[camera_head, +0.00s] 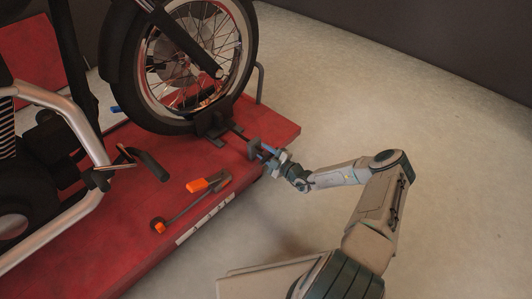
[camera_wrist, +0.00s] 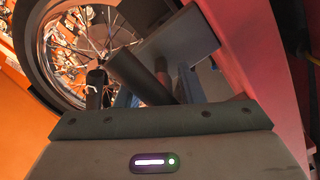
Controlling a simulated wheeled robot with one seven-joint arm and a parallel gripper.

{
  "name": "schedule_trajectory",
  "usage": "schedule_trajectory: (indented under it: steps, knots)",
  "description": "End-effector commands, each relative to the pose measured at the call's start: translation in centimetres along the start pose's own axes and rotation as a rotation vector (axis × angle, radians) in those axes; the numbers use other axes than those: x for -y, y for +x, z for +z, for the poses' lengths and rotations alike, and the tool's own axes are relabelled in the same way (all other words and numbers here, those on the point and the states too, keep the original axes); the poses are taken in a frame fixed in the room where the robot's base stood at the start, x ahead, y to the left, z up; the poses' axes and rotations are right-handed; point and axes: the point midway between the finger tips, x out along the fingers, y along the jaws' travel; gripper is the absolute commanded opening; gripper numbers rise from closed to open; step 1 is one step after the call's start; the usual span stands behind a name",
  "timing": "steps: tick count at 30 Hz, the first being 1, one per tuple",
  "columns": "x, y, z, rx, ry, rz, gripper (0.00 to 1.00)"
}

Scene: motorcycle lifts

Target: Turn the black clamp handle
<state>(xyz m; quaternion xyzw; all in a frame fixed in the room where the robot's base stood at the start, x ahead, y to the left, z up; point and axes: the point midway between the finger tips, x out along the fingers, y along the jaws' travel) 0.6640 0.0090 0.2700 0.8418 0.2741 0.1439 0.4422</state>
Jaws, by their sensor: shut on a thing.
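The black clamp handle shows in the wrist view as a dark cylinder (camera_wrist: 140,77) between my two blue-grey fingers. My gripper (camera_head: 264,153) is at the right edge of the red lift, shut on this handle. My gripper also shows in the wrist view (camera_wrist: 155,92), where its dark body hides the lower part of the picture. In the head view the dark wheel clamp (camera_head: 210,124) sits at the foot of the motorcycle's front wheel (camera_head: 190,60), with a thin rod running towards my gripper. My fingers largely hide the handle there.
The red lift platform (camera_head: 120,255) carries the motorcycle. The pale floor (camera_head: 440,140) to the right is clear.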

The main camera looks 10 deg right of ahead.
Motion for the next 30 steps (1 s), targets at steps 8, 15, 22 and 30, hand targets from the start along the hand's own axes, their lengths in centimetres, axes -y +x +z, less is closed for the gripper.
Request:
schedule_trajectory:
  steps: [8,15,22,30]
  knots:
    - [0.1,0.1,-0.2,-0.003,0.008,-0.001,0.43]
    - [-0.1,-0.1,0.1,0.002,0.003,0.002,0.53]
    - [-0.3,-1.2,0.1,0.004,0.002,0.002,0.53]
    - [-0.4,-6.9,-0.1,0.004,0.004,0.001,0.53]
